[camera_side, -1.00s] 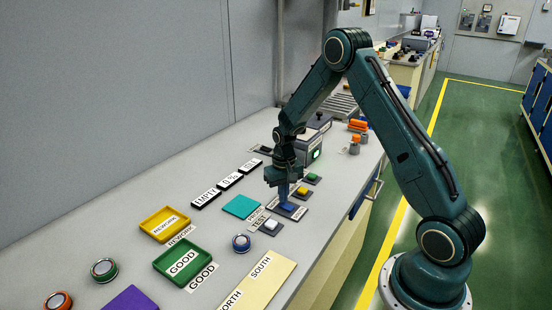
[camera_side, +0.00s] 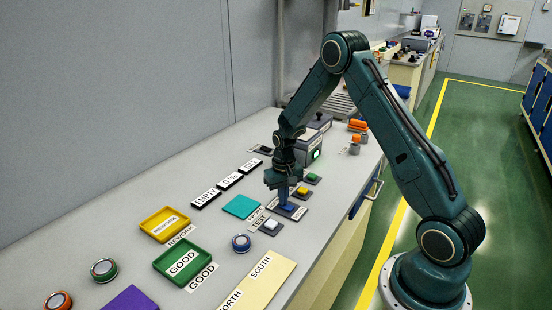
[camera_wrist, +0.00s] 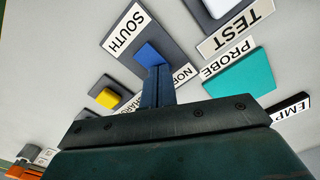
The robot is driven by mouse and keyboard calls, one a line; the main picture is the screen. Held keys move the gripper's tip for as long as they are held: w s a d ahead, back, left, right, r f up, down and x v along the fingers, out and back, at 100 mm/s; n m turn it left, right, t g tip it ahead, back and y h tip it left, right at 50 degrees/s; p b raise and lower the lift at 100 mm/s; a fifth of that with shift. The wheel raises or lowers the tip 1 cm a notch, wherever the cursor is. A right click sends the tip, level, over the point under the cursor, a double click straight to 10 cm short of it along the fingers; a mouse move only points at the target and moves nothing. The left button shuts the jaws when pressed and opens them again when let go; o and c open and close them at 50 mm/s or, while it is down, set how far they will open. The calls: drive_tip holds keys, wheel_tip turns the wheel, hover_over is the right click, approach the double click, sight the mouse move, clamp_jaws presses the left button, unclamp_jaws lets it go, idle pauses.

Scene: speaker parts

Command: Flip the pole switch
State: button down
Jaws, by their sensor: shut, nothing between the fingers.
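The pole switch is a blue rocker (camera_wrist: 148,54) on a dark base plate, with a SOUTH label (camera_wrist: 125,29) at one end and a NORTH label (camera_wrist: 186,76) at the other. In the side view the blue rocker (camera_side: 288,207) lies directly below my fingers. My gripper (camera_wrist: 158,72) is shut and empty, pointing down at the switch. Its blue fingertips show beside the rocker, toward the NORTH label, and partly cover that label. I cannot tell whether they touch the rocker. My gripper (camera_side: 284,202) hides part of the switch in the side view.
A white button (camera_side: 271,226) labelled TEST and a yellow button (camera_side: 302,191) flank the switch closely. A green button (camera_side: 313,177) and a box with a green light (camera_side: 312,152) stand farther back. A teal pad (camera_side: 241,207) lies to the left.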

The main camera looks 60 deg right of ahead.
drive_tip(key=shift+r, duration=3.45)
drive_tip(key=s+a+r+n+t, duration=0.1)
drive_tip(key=s+a+r, duration=0.35)
drive_tip(key=r, duration=0.45)
drive_tip(key=s+a+r+n+t, duration=0.2)
drive_tip(key=s+a+r, duration=0.25)
drive_tip(key=r, duration=0.45)
drive_tip(key=s+a+r+n+t, duration=0.1)
drive_tip(key=s+a, duration=0.3)
drive_tip(key=s, duration=0.4)
drive_tip(key=s+a+r+n+t, duration=0.1)
drive_tip(key=s+a+r, duration=0.3)
drive_tip(key=s, duration=0.4)
drive_tip(key=shift+n+t, duration=0.3)
drive_tip(key=shift+n, duration=0.2)
